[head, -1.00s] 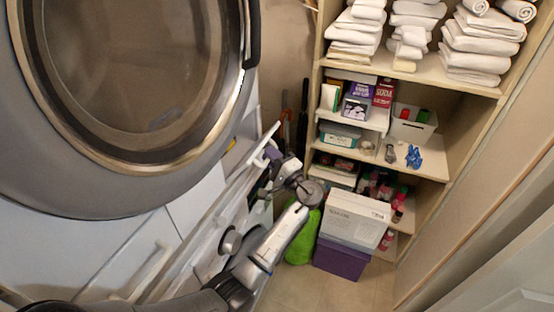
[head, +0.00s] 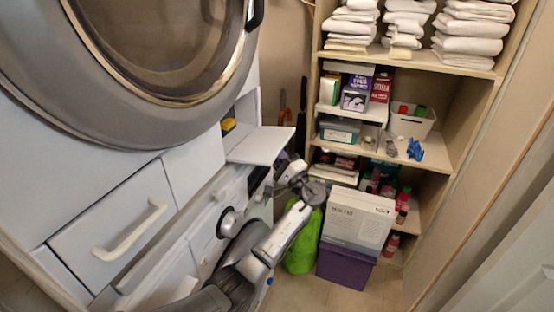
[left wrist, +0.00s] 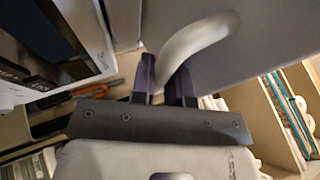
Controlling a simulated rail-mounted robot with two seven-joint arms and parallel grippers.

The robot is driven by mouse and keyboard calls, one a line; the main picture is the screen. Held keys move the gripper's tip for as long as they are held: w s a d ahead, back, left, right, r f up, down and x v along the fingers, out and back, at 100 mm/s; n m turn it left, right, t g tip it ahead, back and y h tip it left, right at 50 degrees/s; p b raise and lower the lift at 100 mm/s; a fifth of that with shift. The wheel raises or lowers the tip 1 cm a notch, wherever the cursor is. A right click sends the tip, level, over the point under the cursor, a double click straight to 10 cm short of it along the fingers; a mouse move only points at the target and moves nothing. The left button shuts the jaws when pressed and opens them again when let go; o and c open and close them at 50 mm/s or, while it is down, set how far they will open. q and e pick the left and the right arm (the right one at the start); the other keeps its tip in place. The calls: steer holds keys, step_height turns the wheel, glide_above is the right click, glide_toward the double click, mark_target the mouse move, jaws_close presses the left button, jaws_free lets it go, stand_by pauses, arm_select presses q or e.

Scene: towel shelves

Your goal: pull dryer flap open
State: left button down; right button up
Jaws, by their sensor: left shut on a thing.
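The dryer flap (head: 262,146) is a white panel on the machine's front, tipped outward and roughly level, with an open compartment behind it. My left gripper (head: 282,162) is at the flap's outer right end, partly hidden by the flap and my wrist. In the left wrist view, the purple fingers of my left gripper (left wrist: 168,78) are shut on the pale curved handle (left wrist: 200,38) of the flap (left wrist: 265,35). My right gripper is not in view.
A large round door (head: 165,50) is above the flap. A drawer with a white handle (head: 130,230) is at the left. A yellow item (head: 228,125) shows in the compartment. Shelves (head: 445,60) with towels, a white box (head: 357,222), a purple box (head: 345,262) and a green bag (head: 302,245) stand to the right.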

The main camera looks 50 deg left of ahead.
arm_select(q)
steer(key=shift+s+a+f, duration=0.1)
steer(key=shift+a+f, duration=0.05)
steer(key=shift+f, duration=0.15)
stand_by(0.4)
steer(key=c, duration=1.1)
jaws_free()
steer(key=shift+c, duration=0.2)
steer(key=v, duration=1.4)
steer(key=shift+a, duration=0.1)
